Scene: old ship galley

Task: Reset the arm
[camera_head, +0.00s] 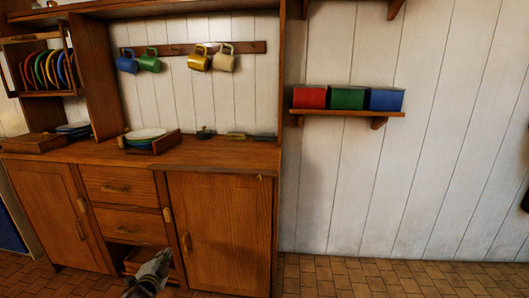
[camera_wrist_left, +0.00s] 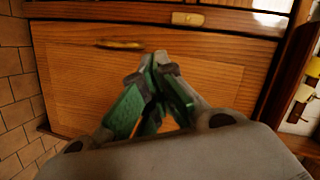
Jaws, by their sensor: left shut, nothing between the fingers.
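My left gripper (camera_head: 158,264) shows at the bottom of the head view, in front of the lower part of the wooden cabinet (camera_head: 222,225). In the left wrist view the gripper (camera_wrist_left: 153,64) has its grey and green fingers brought together at the tips, with nothing held. A wooden panel with a brass handle (camera_wrist_left: 120,44) lies beyond the fingertips, which appear apart from it, though the exact gap cannot be told. My right gripper is in neither view.
Mugs hang from a rack (camera_head: 176,48) above the counter (camera_head: 205,153). Red, green and blue boxes sit on a wall shelf (camera_head: 345,113). Upright plates fill a rack (camera_head: 47,68) at left. The tiled floor (camera_head: 400,277) at right is clear.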

